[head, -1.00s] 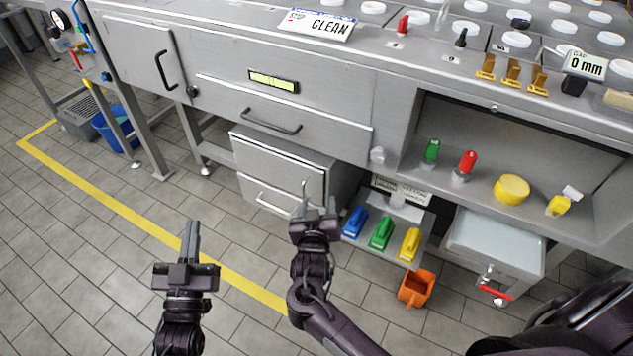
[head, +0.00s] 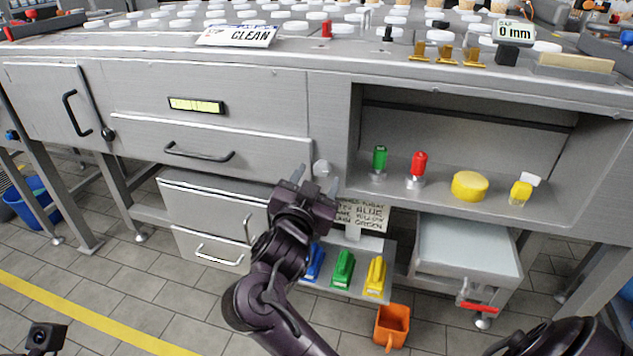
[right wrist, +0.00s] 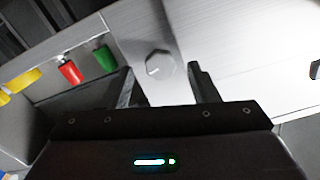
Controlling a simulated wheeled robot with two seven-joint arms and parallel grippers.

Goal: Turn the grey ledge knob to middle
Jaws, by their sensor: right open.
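The grey ledge knob (head: 322,168) is a small pale round knob on the grey counter front, just left of the open shelf bay. In the right wrist view the knob (right wrist: 160,66) shows whole, with a faint light mark on its face. My right gripper (head: 316,181) is open and empty, its fingers pointing at the knob. In the right wrist view the knob appears between and beyond the two fingertips (right wrist: 160,82); I see no contact. Only a small dark part, probably of my left wrist, shows at the bottom left of the head view; its fingers are hidden.
A drawer handle (head: 199,154) sticks out at left.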

